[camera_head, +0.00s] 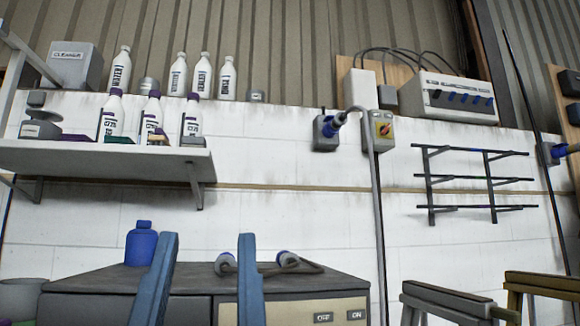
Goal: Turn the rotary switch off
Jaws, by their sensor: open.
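My gripper (206,241) shows as two blue fingers rising from the bottom edge, left of the middle. They are wide apart with nothing between their tips. The gripper shows lower in the picture and to the left of the switch, apart from it.
A grey socket box (326,133) with a blue plug sits left of the switch. A grey pipe (378,230) runs down below it. A dark rack (462,180) hangs to the right. A shelf (110,158) with bottles is at left. A dark-topped cabinet (200,280) stands below.

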